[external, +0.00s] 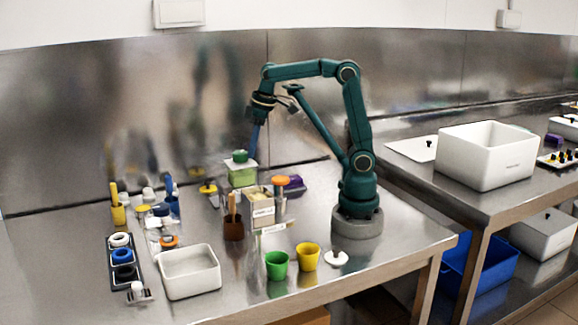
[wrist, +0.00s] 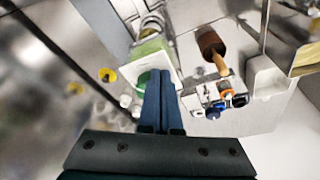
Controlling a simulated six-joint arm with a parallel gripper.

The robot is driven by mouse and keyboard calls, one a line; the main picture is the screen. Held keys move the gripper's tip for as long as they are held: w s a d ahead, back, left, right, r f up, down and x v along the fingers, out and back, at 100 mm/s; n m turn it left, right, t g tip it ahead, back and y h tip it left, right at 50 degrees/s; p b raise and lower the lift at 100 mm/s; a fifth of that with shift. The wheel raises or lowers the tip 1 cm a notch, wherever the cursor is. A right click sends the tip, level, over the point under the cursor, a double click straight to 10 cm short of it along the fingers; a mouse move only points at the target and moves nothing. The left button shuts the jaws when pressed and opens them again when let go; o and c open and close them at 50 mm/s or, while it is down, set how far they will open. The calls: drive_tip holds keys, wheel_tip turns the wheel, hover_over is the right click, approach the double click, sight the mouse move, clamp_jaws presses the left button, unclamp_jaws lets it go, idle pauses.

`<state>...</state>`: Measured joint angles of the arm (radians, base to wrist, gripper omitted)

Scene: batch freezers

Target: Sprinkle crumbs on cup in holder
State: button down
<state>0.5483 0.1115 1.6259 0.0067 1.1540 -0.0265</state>
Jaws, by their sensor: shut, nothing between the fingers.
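My gripper (external: 254,151) points down at the back of the left table, its blue fingers shut and empty. Its tips are beside or just above a green container with a white top (external: 241,174); I cannot tell if they touch. In the wrist view the shut fingers (wrist: 158,76) overlap this green container (wrist: 150,56). A labelled box with pale contents (external: 260,207) stands in front of it; whether these are crumbs is unclear. A green cup (external: 276,266) and a yellow cup (external: 307,257) stand upright near the front edge. I cannot make out a cup in a holder.
A brown pot with a wooden handle (external: 234,229) and an orange-topped post (external: 280,184) flank the labelled box. A white bin (external: 190,272) and a dark rack of rings (external: 123,262) are at front left. Free steel lies between the bin and green cup.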

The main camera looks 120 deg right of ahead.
drive_tip(key=shift+w+a, duration=0.1)
drive_tip(key=shift+w, duration=0.1)
idle(0.4)
drive_tip(key=shift+s+a, duration=0.1)
drive_tip(key=shift+s+a, duration=0.15)
drive_tip(key=shift+a, duration=0.05)
drive_tip(key=shift+r, duration=0.15)
drive_tip(key=v, duration=0.3)
drive_tip(key=w+v, duration=0.1)
drive_tip(key=v, duration=0.1)
drive_tip(key=shift+d+r, duration=0.25)
drive_tip(key=shift+r, duration=0.2)
drive_tip(key=shift+s+d, duration=0.1)
